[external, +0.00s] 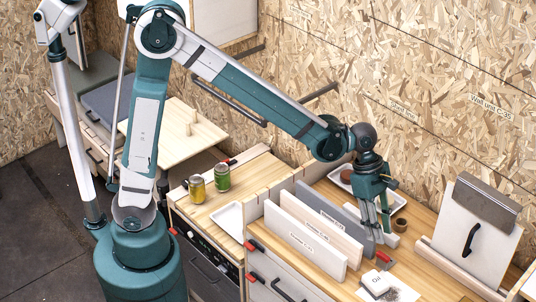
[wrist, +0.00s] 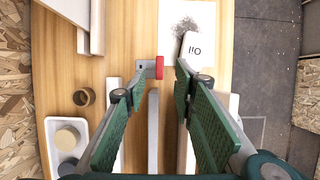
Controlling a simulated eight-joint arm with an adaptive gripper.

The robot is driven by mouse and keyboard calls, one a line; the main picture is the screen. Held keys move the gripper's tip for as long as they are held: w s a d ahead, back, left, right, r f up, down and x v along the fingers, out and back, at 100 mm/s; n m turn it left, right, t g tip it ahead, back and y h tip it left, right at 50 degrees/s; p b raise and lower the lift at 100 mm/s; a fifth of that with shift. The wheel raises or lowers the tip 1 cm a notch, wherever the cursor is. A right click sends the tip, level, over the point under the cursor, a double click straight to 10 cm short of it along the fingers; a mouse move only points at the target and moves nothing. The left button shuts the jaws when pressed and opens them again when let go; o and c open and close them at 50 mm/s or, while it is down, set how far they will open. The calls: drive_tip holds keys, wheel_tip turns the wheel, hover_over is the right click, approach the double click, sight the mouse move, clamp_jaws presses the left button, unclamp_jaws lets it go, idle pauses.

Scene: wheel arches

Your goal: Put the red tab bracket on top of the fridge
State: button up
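The red tab bracket (wrist: 152,68) lies on the wooden counter, a small grey plate with a red end, just beyond my fingertips in the wrist view. In the external view it shows as a small red and grey piece (external: 385,260) in front of the upright panels. My gripper (external: 378,230) points down above the counter, with its fingers apart. In the wrist view my gripper (wrist: 160,84) has nothing between its green fingers. I cannot tell for sure which unit is the fridge.
Upright white and grey panels (external: 300,245) stand beside my gripper. A white tray (wrist: 65,140) and a brown ring (wrist: 84,97) are left. Two jars (external: 222,178) stand on the left counter.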

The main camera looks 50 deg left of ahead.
sight(383, 254)
drive_tip(key=shift+f, duration=1.45)
drive_tip(key=shift+f, duration=0.1)
drive_tip(key=shift+x, duration=1.25)
drive_tip(key=shift+d, duration=0.1)
drive_tip(key=shift+b+x, duration=0.5)
drive_tip(key=shift+x, duration=2)
drive_tip(key=shift+c, duration=0.5)
clamp_jaws()
